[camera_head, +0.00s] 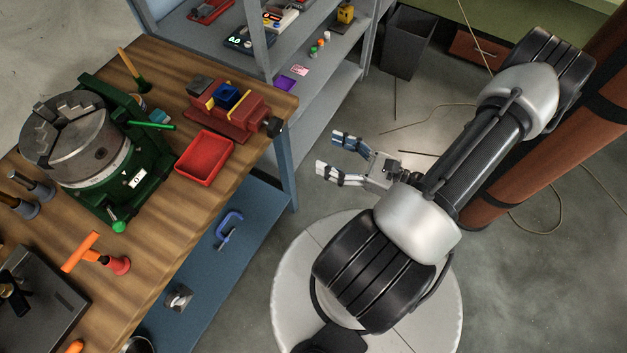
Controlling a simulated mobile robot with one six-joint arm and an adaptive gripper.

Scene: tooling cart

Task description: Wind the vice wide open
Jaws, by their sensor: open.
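The red vice (239,115) sits near the right end of the wooden cart top. Its jaws have yellow faces, and a blue block (226,97) sits between them; I cannot tell whether both faces touch it. A dark knob (273,126) is at the vice's right end, by the cart edge; any handle detail is too small to make out. My gripper (331,150) is open and empty, its two fingers pointing left toward the vice. It is apart from the knob, to its right, beyond the cart edge.
A red tray (204,159) lies just in front of the vice. A green-based chuck (91,145) with a green lever (152,126) stands to the left. Blue shelving (259,45) rises behind the cart's right end. A blue clamp (229,230) lies on the lower shelf.

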